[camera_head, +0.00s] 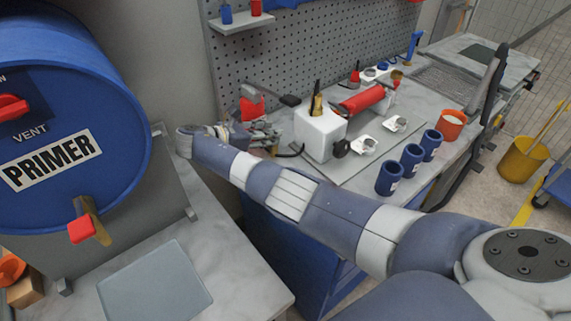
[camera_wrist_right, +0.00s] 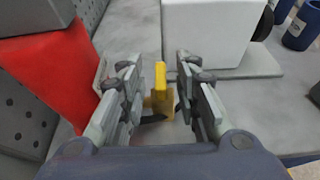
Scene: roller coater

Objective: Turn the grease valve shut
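My right gripper (camera_head: 262,135) is at the far edge of the back workbench, beside a red object (camera_head: 251,104) whose lower part it hides. In the right wrist view the gripper (camera_wrist_right: 157,84) is open. An upright yellow piece (camera_wrist_right: 160,76), perhaps the grease valve's handle, stands between the fingertips with a gap visible on each side. Its base is partly hidden by the fingers. The red object (camera_wrist_right: 48,80) is close to the left of the fingers in that view. My left gripper is not in view.
A white block-shaped machine (camera_head: 319,134) with a red roller (camera_head: 362,100) stands right of the gripper. Several blue cups (camera_head: 391,178) line the bench front. A blue PRIMER drum (camera_head: 60,120) with a red-handled tap (camera_head: 82,229) is at left. A pegboard (camera_head: 300,50) stands behind.

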